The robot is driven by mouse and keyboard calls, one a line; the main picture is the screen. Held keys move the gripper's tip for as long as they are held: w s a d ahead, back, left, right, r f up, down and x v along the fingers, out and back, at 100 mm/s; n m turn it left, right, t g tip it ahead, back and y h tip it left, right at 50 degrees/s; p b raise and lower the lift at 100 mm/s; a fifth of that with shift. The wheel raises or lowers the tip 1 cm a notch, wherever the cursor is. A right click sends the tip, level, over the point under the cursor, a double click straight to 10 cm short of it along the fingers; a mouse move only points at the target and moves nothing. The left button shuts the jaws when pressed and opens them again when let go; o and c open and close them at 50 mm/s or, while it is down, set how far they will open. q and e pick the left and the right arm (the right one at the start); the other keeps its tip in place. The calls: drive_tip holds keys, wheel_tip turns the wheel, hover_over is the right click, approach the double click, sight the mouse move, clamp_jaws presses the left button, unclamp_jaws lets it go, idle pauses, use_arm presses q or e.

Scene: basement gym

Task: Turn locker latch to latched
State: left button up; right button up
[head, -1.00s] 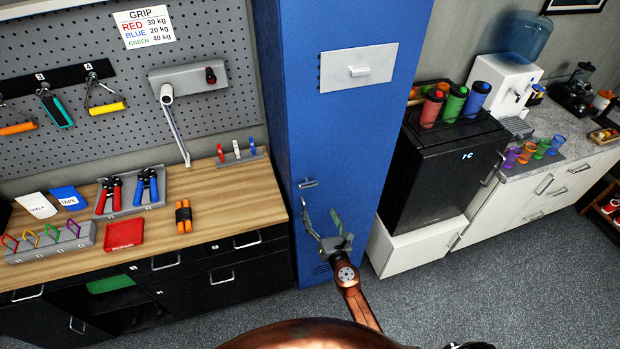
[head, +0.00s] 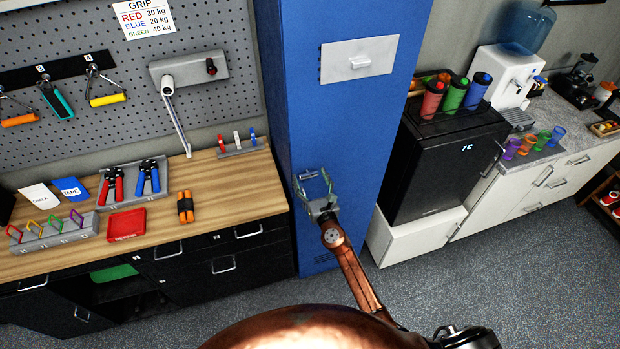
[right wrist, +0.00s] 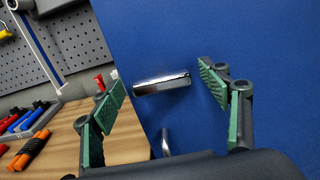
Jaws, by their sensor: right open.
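The tall blue locker (head: 345,130) stands in the middle of the head view. A silver lever latch (head: 308,174) is on its front near the left edge. In the right wrist view the lever (right wrist: 162,84) lies nearly horizontal, slightly tilted in the picture. My right gripper (head: 314,180) is open in front of the locker, with its green-padded fingers to either side of the lever. No contact between pads and lever shows in the right wrist view. A second small silver piece (right wrist: 166,142) shows below the lever. My left gripper is not in view.
A wooden workbench (head: 250,195) with hand grips, a red box and orange-handled items stands left of the locker. A black mini fridge (head: 440,170) stands to the right. A grey plate (head: 340,72) with a small tab is higher on the locker. Floor in front is open.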

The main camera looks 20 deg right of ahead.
drive_tip(key=shift+c, duration=0.6)
drive_tip(key=c, duration=1)
drive_tip(key=shift+c, duration=0.2)
drive_tip(key=shift+m, duration=0.3)
drive_tip(key=shift+c, duration=0.2)
drive_tip(key=m+b, duration=0.1)
drive_tip(key=m, duration=0.2)
drive_tip(key=shift+f+m, duration=0.15)
drive_tip(key=shift+m, duration=0.25)
drive_tip(key=m+b, duration=0.1)
drive_tip(key=m, duration=0.3)
drive_tip(key=shift+d, duration=0.1)
drive_tip(key=m+b, duration=0.1)
drive_tip(key=m, duration=0.4)
drive_tip(key=shift+f, duration=0.1)
drive_tip(key=shift+d+m+b, duration=0.1)
drive_tip(key=shift+m+b, duration=0.25)
drive_tip(key=shift+m, duration=1.85)
